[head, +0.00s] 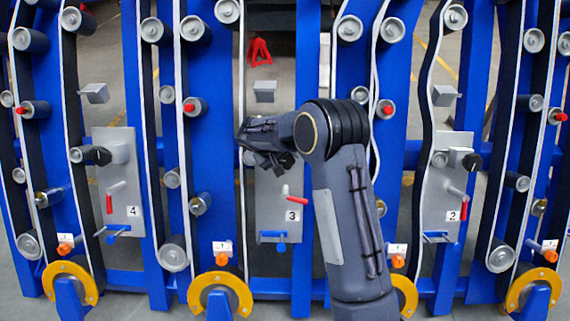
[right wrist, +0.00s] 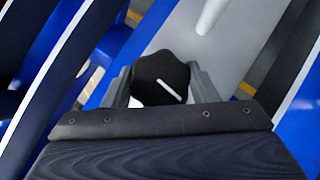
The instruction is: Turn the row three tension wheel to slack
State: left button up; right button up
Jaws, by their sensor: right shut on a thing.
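The row three panel (head: 280,222) is the grey plate labelled "3" near the middle of the head view. My right gripper (head: 266,158) is in front of its upper part and hides the tension wheel there. In the right wrist view, the wheel is a black knob (right wrist: 158,72) with a white line on its face. The line slants from upper left to lower right. My right gripper (right wrist: 160,88) is shut on this knob, one finger on each side. My left gripper is in neither view.
Below the wheel, row three has a red-tipped lever (head: 295,196) and a blue T-handle (head: 272,237). Similar panels, row four (head: 124,205) and row two (head: 438,215), stand to the left and right. Blue uprights and belts flank each panel.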

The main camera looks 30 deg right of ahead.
jog(key=n+h+b, duration=0.2)
jog(key=n+h, duration=0.1)
jog(key=shift+a+f, duration=0.15)
jog(key=shift+f, duration=0.05)
jog(key=n+t+h+b, duration=0.1)
jog(key=n+h+b, duration=0.1)
jog(key=n, duration=0.1)
jog(key=shift+n, duration=0.3)
jog(key=n+t+h+b, duration=0.1)
jog(key=n, duration=0.1)
jog(key=n+h+b, duration=0.1)
jog(key=n+b, duration=0.1)
jog(key=shift+t, duration=0.4)
jog(key=shift+n+t+h+b, duration=0.4)
jog(key=shift+n+t+b, duration=0.4)
jog(key=shift+n, duration=0.7)
jog(key=shift+t, duration=0.3)
jog(key=o, duration=1)
jog(key=shift+s+r, duration=0.1)
jog(key=p+v, duration=0.1)
jog(key=v, duration=0.6)
jog(key=shift+s+a, duration=0.1)
jog(key=shift+a, duration=0.25)
